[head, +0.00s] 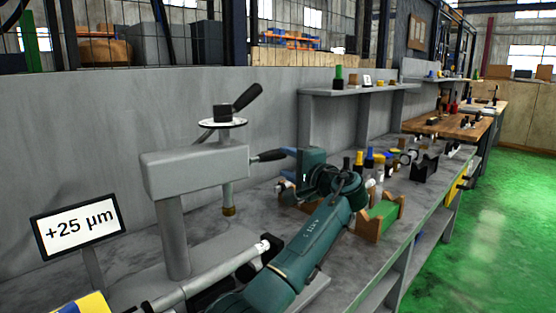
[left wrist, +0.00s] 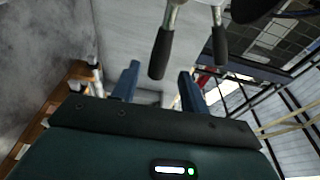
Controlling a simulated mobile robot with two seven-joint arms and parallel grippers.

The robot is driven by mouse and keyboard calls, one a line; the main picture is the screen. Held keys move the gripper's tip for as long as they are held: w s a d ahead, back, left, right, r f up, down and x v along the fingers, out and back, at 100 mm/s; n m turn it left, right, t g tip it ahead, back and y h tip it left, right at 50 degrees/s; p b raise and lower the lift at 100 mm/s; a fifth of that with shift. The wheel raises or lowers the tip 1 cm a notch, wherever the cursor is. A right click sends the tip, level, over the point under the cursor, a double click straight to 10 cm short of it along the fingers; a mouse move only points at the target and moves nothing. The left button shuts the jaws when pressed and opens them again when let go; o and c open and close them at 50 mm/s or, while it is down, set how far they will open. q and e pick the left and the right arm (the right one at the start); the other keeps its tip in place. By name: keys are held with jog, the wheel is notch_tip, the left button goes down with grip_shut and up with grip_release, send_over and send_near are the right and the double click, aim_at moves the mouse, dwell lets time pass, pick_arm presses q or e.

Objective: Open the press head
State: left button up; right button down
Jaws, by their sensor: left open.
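The press (head: 195,170) is a grey block head on a column, with a plunger (head: 228,195) hanging down at its right. A lever with a black grip (head: 268,156) sticks out right from the head. A round plate with a second black handle (head: 247,97) sits on top. My left gripper (head: 284,152) is open at the outer end of the lower grip. In the left wrist view its two blue fingers (left wrist: 158,84) stand apart. One black grip (left wrist: 160,52) points down toward the gap, and another grip (left wrist: 220,45) is to its right. Whether the fingers touch the grip is unclear.
A sign reading +25 µm (head: 78,228) stands at left. A grey rod (head: 220,272) lies low in front of the press. Green-and-wood blocks (head: 384,217) and several small parts stand on the bench right of my arm. A shelf (head: 358,90) is on the wall behind.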

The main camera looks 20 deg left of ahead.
pick_arm(q)
jog(key=v, duration=0.7)
jog(key=shift+r, duration=0.1)
